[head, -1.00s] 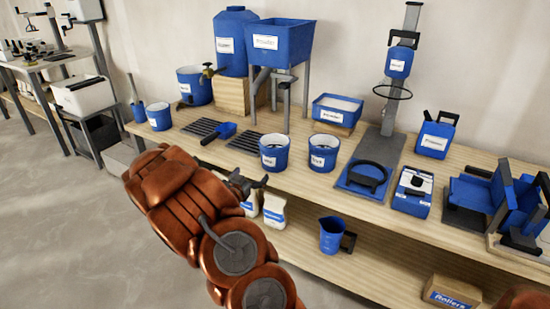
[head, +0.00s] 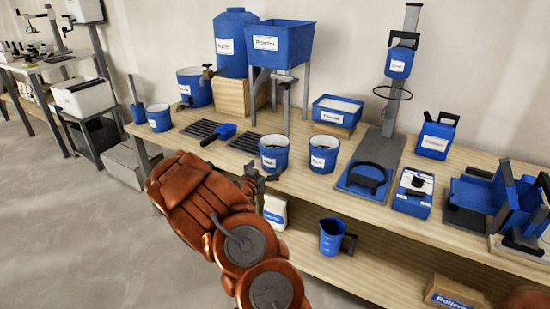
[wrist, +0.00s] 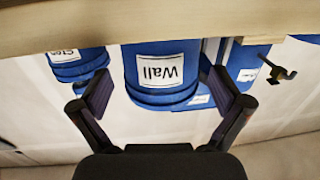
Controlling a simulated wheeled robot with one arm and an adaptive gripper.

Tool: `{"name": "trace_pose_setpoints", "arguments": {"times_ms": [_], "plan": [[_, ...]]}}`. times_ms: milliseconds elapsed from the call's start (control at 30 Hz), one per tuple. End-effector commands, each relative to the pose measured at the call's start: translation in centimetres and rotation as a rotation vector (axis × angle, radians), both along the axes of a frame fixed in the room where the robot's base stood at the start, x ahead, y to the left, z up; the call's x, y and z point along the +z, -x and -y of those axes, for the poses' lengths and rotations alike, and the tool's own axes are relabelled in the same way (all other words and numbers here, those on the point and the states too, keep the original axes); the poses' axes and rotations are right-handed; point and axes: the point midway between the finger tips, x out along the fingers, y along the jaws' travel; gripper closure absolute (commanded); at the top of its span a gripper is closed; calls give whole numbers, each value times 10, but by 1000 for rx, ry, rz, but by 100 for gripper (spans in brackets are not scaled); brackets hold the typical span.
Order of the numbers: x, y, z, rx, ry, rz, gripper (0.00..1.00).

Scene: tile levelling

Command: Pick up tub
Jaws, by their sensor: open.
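A blue tub with a white label (head: 273,153) stands upright near the front edge of the wooden bench. The wrist view, upside down, shows this tub (wrist: 165,95) with its label reading "Wall". A similar blue tub (head: 323,152) stands just to its right and shows at the left of the wrist view (wrist: 77,64). My gripper (head: 263,176) is in front of the first tub, near the bench edge. In the wrist view its dark fingers (wrist: 162,92) are open, one toward each side of the "Wall" tub. I see no grip on it; the exact gap is unclear.
A blue scoop (head: 222,132) lies on dark slatted grates left of the tub. A blue hopper (head: 281,45) on legs stands behind. A round-holed blue stand base (head: 358,192) lies to the right. The lower shelf holds a blue jug (head: 331,236) and a bag.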

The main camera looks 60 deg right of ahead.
Motion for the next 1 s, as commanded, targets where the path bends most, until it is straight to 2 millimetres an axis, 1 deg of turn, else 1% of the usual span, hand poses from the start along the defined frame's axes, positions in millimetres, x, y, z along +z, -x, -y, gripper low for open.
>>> {"name": "trace_pose_setpoints", "arguments": {"times_ms": [100, 300, 433, 667, 1000], "plan": [[-1, -1, 12, 0, 0, 3, 0], [-1, -3, 26, 0, -2, 0, 0], [-1, -4, 29, 1, -1, 0, 0], [0, -4, 29, 1, -1, 0, 0], [-1, -5, 29, 2, -2, 0, 34]]}}
